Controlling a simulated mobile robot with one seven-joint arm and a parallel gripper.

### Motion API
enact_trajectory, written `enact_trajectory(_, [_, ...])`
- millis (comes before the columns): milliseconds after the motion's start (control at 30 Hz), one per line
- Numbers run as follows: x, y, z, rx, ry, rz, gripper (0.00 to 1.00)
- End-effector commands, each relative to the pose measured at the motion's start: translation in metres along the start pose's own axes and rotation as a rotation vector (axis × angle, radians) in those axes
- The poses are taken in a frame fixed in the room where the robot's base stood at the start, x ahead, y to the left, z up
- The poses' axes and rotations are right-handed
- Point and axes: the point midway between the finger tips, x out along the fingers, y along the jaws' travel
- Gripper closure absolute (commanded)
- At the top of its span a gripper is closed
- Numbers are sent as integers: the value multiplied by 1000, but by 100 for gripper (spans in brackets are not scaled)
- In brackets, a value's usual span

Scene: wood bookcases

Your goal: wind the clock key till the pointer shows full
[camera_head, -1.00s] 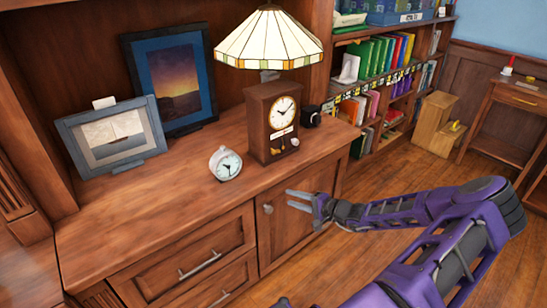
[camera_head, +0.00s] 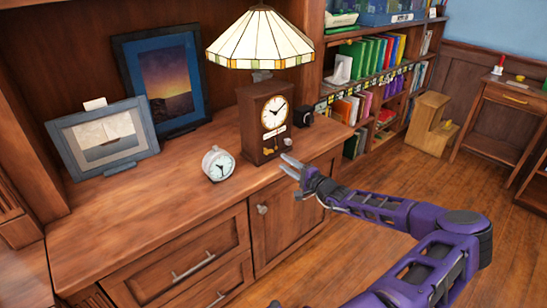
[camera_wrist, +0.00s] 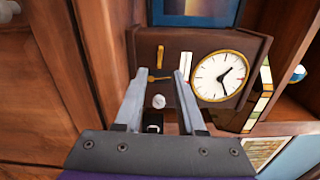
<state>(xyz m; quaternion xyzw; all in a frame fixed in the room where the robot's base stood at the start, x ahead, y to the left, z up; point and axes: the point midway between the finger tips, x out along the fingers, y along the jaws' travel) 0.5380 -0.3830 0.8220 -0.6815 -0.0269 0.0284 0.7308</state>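The brown wooden clock (camera_head: 250,117) stands upright on the cabinet top under the lamp; its round white dial (camera_wrist: 222,76) shows at the right in the wrist view. On its lower front are a gold bar (camera_wrist: 160,55), a thin gold piece (camera_wrist: 157,78) and a small white round knob (camera_wrist: 158,101). I cannot tell for sure which is the key and which the pointer. My gripper (camera_head: 287,165) is open in front of the clock's lower front, with nothing held. In the wrist view its fingers (camera_wrist: 157,77) lie either side of the thin gold piece, apparently without touching it.
A small white round clock (camera_head: 218,164) stands left of the wooden clock. The stained-glass lamp (camera_head: 260,40) hangs over it, and a black box (camera_head: 303,118) is at its right. Two framed pictures (camera_head: 104,138) stand at the left. The cabinet top (camera_head: 130,218) is clear in front.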

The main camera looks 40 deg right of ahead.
Motion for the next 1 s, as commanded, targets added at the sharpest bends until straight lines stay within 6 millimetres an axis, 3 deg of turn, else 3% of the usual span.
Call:
enact_trajectory(100, [27,2,1,-1,-3,0,61])
enact_trajectory(300, [56,2,0,0,-1,2,61])
enact_trajectory(500, [68,0,0,0,0,1,61])
enact_trajectory(767, [68,0,0,0,0,1,61])
enact_trajectory(900, [68,0,0,0,0,1,86])
enact_trajectory(1000, [68,0,0,0,0,1,100])
